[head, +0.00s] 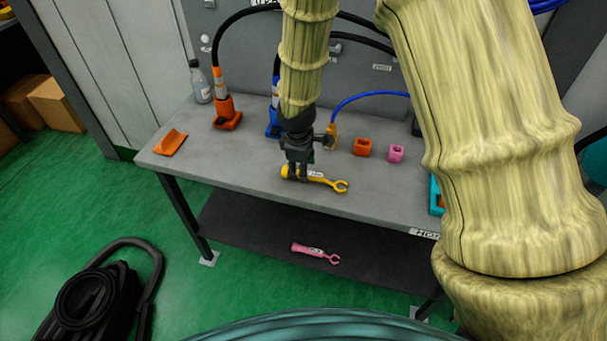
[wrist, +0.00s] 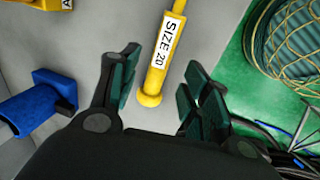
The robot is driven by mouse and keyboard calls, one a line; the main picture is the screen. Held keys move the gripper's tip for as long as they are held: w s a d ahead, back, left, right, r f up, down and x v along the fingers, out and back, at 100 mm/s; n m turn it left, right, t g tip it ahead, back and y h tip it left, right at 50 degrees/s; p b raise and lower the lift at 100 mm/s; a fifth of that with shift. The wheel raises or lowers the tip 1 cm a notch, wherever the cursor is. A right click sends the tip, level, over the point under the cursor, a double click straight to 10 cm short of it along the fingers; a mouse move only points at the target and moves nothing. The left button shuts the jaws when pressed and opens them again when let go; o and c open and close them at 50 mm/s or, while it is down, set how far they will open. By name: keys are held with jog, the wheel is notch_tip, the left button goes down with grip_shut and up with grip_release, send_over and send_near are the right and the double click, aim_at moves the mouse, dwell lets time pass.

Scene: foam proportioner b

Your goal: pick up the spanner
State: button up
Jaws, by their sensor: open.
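A yellow spanner (head: 328,182) lies flat on the grey workbench (head: 215,165) near its front edge, its open end to the right. In the wrist view, its yellow handle (wrist: 152,84) carries a "SIZE 20" label and runs between my spread fingers. My gripper (head: 301,172) is open, pointing down over the left end of this handle and hiding part of it. It also shows open in the wrist view (wrist: 163,72), with a dark finger on each side of the handle. A second, pink spanner (head: 315,252) lies on the dark lower shelf.
On the bench are an orange wedge (head: 170,142), an orange hose fitting (head: 226,112), a blue fitting (wrist: 36,102), a clear bottle (head: 200,84), an orange block (head: 362,147) and a pink block (head: 396,153). A black hose coil (head: 85,300) lies on the green floor.

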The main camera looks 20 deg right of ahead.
jog(key=shift+w+d+f+p, duration=0.1)
jog(key=shift+w+f+p, duration=0.1)
jog(key=shift+f, duration=0.8)
jog(key=shift+w+d+f+p, duration=0.1)
jog(key=shift+w+f+p, duration=0.1)
jog(key=shift+f, duration=0.75)
grip_shut()
